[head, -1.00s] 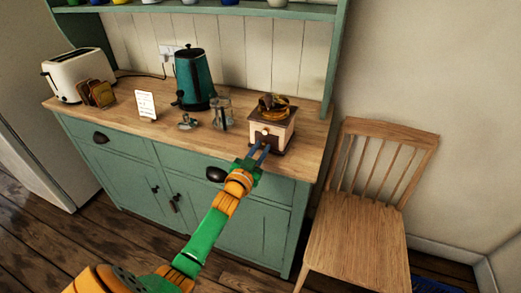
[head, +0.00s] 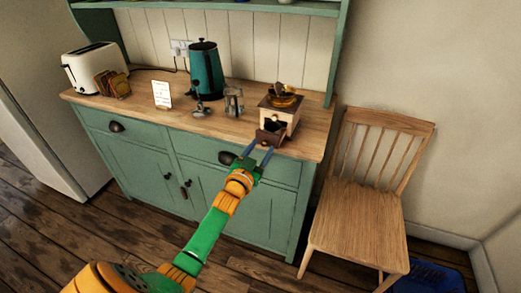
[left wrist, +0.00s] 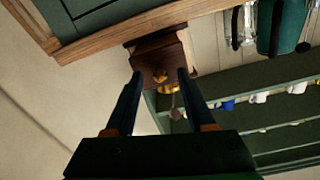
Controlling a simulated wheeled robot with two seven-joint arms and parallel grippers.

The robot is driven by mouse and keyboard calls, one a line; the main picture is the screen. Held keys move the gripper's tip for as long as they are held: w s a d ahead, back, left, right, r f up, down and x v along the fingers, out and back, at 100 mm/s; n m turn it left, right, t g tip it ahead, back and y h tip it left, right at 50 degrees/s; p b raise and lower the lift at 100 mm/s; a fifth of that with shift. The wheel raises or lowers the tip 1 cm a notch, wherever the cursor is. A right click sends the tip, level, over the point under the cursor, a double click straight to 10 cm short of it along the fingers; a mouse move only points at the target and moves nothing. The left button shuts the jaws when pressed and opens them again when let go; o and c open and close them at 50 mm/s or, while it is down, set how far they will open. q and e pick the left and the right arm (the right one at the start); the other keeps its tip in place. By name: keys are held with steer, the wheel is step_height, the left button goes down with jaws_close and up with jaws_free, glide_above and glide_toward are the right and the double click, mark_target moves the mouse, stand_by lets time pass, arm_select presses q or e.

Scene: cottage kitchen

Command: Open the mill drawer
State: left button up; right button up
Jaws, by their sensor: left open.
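The coffee mill (head: 288,117) stands upright near the right end of the wooden counter, with a pale body, dark top and brass bowl. Its small dark drawer (head: 266,138) sticks out of the front, with a dark opening above it. In the left wrist view the drawer front (left wrist: 158,52) and its brass knob (left wrist: 160,76) show between my fingers. My left gripper (head: 260,150) is open in front of the drawer. Its fingers (left wrist: 156,78) stand apart on either side of the knob; contact cannot be told. My right gripper is out of view.
On the counter (head: 228,128) stand a teal kettle (head: 207,72), a glass and metal item (head: 234,101), a white card (head: 162,95) and a toaster (head: 92,66). A wooden chair (head: 362,205) stands to the right of the green cabinet (head: 145,165).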

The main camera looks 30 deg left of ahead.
arm_select(q)
steer(key=v, duration=0.7)
steer(key=shift+s, duration=0.1)
steer(key=w+n, duration=0.1)
steer(key=w, duration=0.1)
steer(key=w+a+n, duration=0.1)
steer(key=w+n, duration=0.1)
steer(key=w, duration=0.1)
steer(key=w+n, duration=0.2)
steer(key=shift+w+a, duration=0.25)
steer(key=shift+a, duration=0.1)
steer(key=shift+s, duration=0.1)
jaws_close()
stand_by(1.2)
